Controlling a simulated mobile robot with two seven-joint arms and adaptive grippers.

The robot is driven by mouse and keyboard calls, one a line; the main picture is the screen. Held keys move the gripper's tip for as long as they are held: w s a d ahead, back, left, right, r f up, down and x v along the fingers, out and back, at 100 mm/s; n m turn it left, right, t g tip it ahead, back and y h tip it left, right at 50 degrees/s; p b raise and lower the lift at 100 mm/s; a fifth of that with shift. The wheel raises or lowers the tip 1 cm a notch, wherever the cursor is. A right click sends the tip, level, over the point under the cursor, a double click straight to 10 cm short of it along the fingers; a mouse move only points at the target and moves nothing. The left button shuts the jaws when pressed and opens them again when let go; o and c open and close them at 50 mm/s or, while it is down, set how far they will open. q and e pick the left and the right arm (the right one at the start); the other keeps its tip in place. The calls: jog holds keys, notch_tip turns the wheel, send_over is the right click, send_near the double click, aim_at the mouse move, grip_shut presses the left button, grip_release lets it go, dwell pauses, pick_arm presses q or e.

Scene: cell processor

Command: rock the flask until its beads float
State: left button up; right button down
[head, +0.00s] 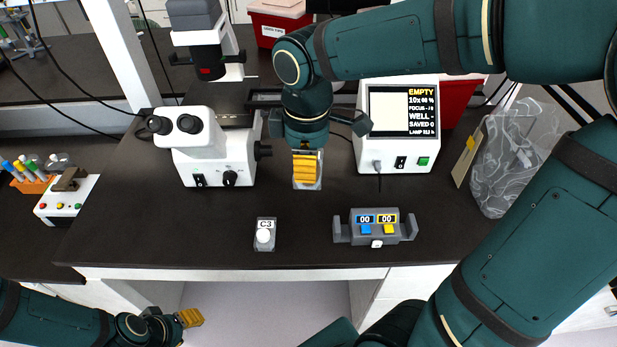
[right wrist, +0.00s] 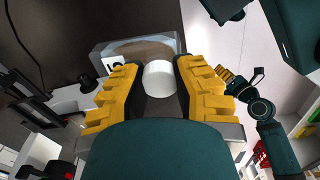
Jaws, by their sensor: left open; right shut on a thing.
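My right gripper (head: 307,160) hangs over the table between the microscope and the screen unit. It is shut on a clear flask (head: 307,185), mostly hidden under the yellow fingers. In the right wrist view the held flask (right wrist: 103,53) shows a white cap (right wrist: 158,78) between the fingers (right wrist: 155,85), a label partly covered, and brownish contents or background through its wall. I cannot make out beads. A second flask (head: 265,245), labelled C3 with a white cap, stands on the table front. My left gripper (head: 192,317) is open, empty and low before the table edge.
A white microscope (head: 215,160) stands left of the right gripper. A screen unit (head: 400,145) reading EMPTY stands right. A grey two-display counter (head: 376,240) sits near the front edge. A clear bag (head: 505,160) is at the right. Dark table between is free.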

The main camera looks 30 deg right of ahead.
jog(key=t+h+b, duration=0.1)
jog(key=t+b, duration=0.1)
jog(key=b, duration=0.1)
jog(key=t+h+b, duration=0.1)
jog(key=b, duration=0.3)
jog(key=shift+f+t+h, duration=0.3)
jog(key=shift+t+h, duration=0.1)
jog(key=shift+r+t+h+b, duration=0.2)
jog(key=shift+t+h+b, duration=0.1)
jog(key=shift+b, duration=0.2)
jog(key=shift+r, duration=0.1)
jog(key=g+y+p, duration=0.1)
jog(key=p, duration=0.2)
jog(key=g+y+p, duration=0.1)
jog(key=p, duration=0.3)
jog(key=g+y+p, duration=0.1)
jog(key=g+p, duration=0.1)
jog(key=p, duration=0.1)
jog(key=shift+r, duration=0.25)
jog(key=shift+f+p, duration=0.2)
jog(key=shift+p, duration=0.15)
